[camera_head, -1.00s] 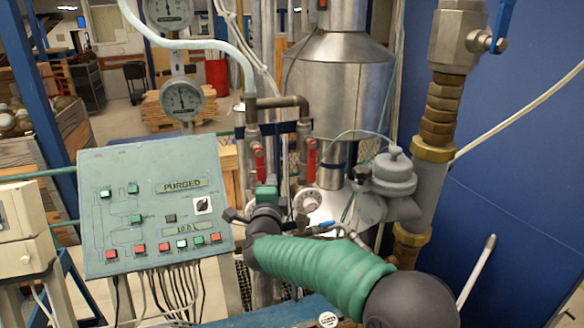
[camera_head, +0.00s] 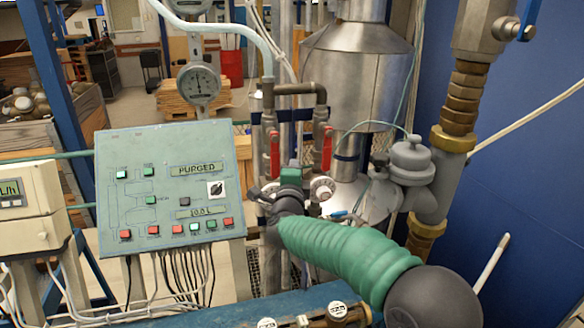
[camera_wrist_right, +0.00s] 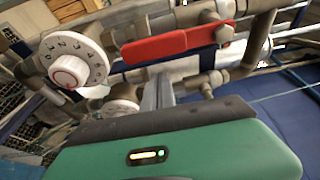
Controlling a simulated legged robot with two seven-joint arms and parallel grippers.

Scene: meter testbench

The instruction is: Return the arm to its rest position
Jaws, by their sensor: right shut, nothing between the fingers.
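My right arm comes in from the lower right in the head view, in a ribbed green sleeve (camera_head: 345,255). Its gripper (camera_head: 286,188) is in front of the pipework, below the red valve handles; its fingertips are hard to make out there. In the right wrist view the gripper (camera_wrist_right: 158,92) has its grey fingers shut together with nothing held. A white numbered dial (camera_wrist_right: 75,60) and a red valve handle (camera_wrist_right: 180,42) lie just beyond the fingers. I cannot tell whether the fingers touch anything. My left gripper is not in view.
A green control panel (camera_head: 170,190) with buttons and cables stands to the left. Red valve handles (camera_head: 274,152), a white dial (camera_head: 321,188) and a metal vessel (camera_head: 355,75) stand close around the gripper. A blue bench edge (camera_head: 235,312) runs along the bottom.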

